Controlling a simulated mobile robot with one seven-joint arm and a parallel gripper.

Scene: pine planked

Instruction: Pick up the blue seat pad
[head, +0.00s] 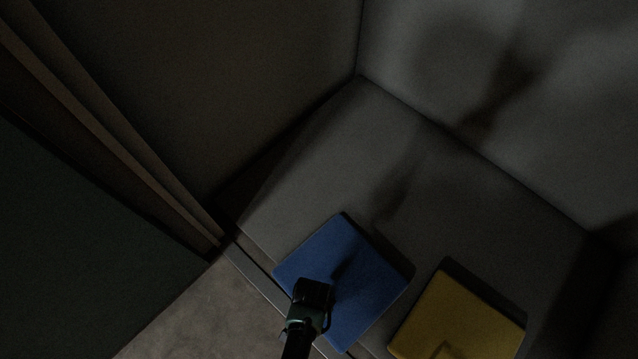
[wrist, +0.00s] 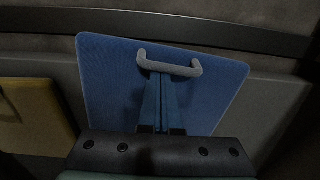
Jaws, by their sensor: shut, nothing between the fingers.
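The blue seat pad (head: 350,260) is a flat square lying near the front edge of the grey bench. In the wrist view the blue seat pad (wrist: 108,85) fills the middle, with a grey bar handle (wrist: 170,66) on its face. My gripper (head: 314,290) is over the pad's near left part and hides some of it. In the wrist view my gripper (wrist: 160,80) is shut and empty, its fingertips close to the handle. I cannot tell whether they touch it.
A yellow pad (head: 465,315) with its own handle lies on the bench (head: 365,135) to the right of the blue one. Walls rise behind the bench and at its left. Dark panels (head: 110,130) stand at the left. The light is dim.

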